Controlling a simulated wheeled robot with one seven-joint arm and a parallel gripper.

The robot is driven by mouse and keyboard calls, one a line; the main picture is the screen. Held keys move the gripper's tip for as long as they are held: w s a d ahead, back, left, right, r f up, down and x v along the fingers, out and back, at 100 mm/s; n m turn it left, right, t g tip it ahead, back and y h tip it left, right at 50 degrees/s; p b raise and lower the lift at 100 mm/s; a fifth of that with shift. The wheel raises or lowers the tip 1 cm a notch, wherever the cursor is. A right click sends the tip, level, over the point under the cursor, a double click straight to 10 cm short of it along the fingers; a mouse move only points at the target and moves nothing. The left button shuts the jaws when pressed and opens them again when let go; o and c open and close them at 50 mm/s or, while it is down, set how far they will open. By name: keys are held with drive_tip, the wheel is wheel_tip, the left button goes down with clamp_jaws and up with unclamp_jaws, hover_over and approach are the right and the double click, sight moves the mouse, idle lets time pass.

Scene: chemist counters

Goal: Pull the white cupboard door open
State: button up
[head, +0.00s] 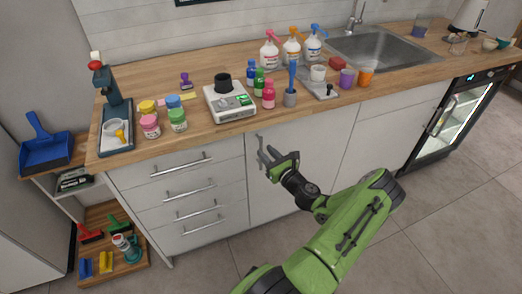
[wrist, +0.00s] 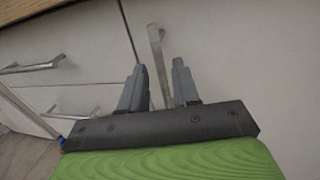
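The white cupboard door (head: 312,150) is under the counter, right of the drawers, and looks shut and flush. Its upright metal handle (head: 261,150) is near the door's left edge; it also shows in the wrist view (wrist: 156,45). My gripper (head: 270,158) is in front of the handle. In the wrist view my gripper (wrist: 160,66) is open, its two grey fingers apart on either side of the handle. The handle's lower end runs down between them, with gaps visible on both sides. I cannot tell how deep it sits between the fingers.
White drawers (head: 188,195) with bar handles are left of the door. A second white panel (head: 375,120) and a glass-fronted fridge (head: 450,115) are to the right. The wooden counter (head: 215,138) above holds bottles, jars and a scale. The tiled floor in front is clear.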

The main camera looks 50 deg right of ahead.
sight(261, 147)
drive_tip(key=x, duration=0.4)
clamp_jaws()
